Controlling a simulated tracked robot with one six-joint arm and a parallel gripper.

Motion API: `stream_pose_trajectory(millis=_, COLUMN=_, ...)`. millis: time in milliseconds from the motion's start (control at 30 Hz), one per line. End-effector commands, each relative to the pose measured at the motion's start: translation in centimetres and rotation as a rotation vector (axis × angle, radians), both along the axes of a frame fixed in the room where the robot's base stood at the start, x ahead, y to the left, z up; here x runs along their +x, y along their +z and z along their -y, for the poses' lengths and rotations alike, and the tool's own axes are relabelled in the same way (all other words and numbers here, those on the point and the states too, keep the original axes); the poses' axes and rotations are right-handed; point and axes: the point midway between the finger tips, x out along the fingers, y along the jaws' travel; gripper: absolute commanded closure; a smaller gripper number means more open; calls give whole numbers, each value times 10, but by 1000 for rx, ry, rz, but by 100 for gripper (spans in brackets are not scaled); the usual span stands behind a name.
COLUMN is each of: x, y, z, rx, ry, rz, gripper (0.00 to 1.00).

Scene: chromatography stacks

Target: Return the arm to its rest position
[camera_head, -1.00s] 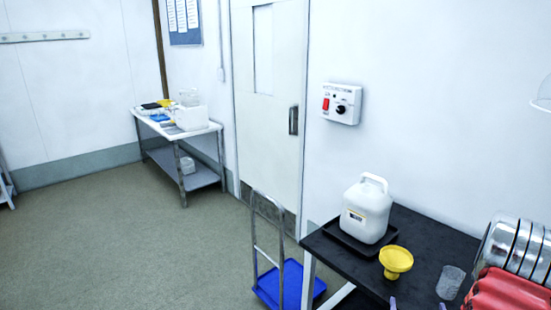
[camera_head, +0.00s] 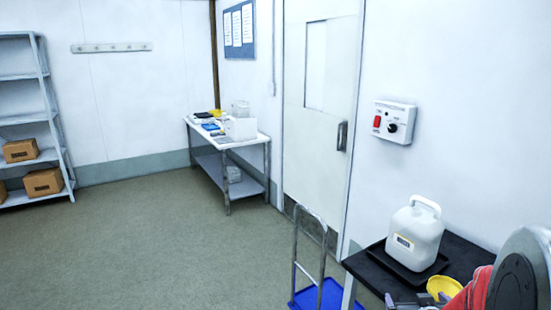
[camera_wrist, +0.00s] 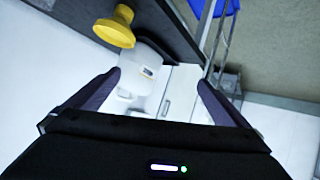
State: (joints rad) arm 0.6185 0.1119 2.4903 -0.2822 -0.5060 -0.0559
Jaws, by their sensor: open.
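My gripper (camera_wrist: 158,80) is open and empty in the wrist view, its two dark fingers spread apart. In the head view only a small part of its fingers shows at the bottom edge, beside the dark bench. My red and grey arm fills the lower right corner there. The white jug (camera_head: 415,238) stands upright on a black tray on the bench. It also shows between and beyond my fingers in the wrist view (camera_wrist: 147,72). The yellow funnel (camera_head: 443,288) is partly hidden by my arm and shows at the upper left of the wrist view (camera_wrist: 115,27).
A blue trolley (camera_head: 322,295) with a metal handle stands left of the dark bench (camera_head: 470,252). A white table (camera_head: 195,128) with lab items is by the far wall. A shelf (camera_head: 38,125) with cardboard boxes is at the far left. The floor between is clear.

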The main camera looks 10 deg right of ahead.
Motion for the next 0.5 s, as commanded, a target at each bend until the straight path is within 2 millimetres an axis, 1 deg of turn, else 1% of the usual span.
stream_pose_trajectory(millis=33, x=2, y=10, z=-11, rx=2, ry=11, rz=-11, gripper=0)
stream_pose_trajectory(millis=267, x=-3, y=38, z=-59, rx=40, ry=38, rz=-93, gripper=0)
stream_pose_trajectory(millis=500, x=-22, y=65, z=-112, rx=87, ry=74, rz=-176, gripper=0)
